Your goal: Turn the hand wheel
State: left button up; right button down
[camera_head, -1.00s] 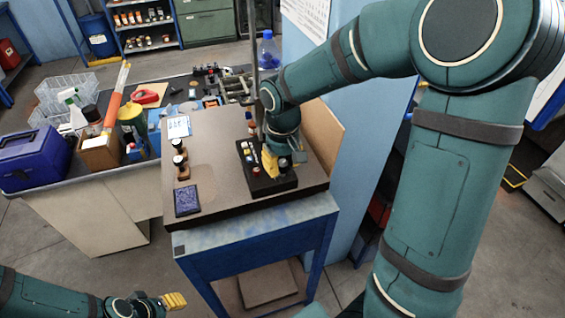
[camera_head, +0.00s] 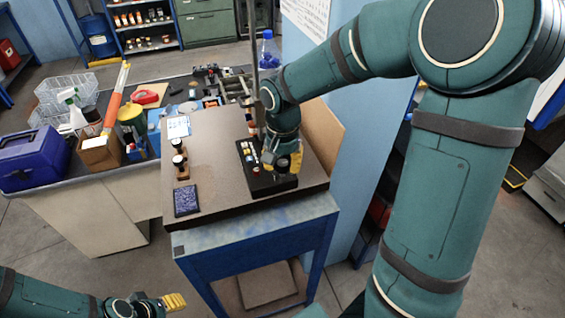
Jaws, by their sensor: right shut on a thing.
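A black device base (camera_head: 264,185) with several small coloured parts lies on the brown board at the right of the bench. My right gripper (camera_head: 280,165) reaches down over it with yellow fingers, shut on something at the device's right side. The hand wheel is not clearly seen; the gripper and its wrist cover that spot. My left gripper (camera_head: 173,301) is at the lower left, away from the bench, its yellow fingers seen from the side.
The brown board (camera_head: 222,195) sits on a blue table. A dark blue pad (camera_head: 187,200), small stamps (camera_head: 180,167) and a white card (camera_head: 178,127) lie on its left. A purple toolbox (camera_head: 36,157) stands on the grey bench at left. A blue wall panel stands at right.

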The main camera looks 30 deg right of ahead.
aim_at(283, 163)
jog(key=m, duration=0.4)
jog(key=shift+m, duration=0.3)
jog(key=m, duration=0.4)
jog(key=shift+p, duration=0.4)
jog(key=shift+f+m, duration=0.1)
jog(key=shift+m, duration=0.2)
jog(key=c, duration=0.6)
grip_release()
notch_tip(283, 163, up, 12)
jog(key=shift+r, duration=0.1)
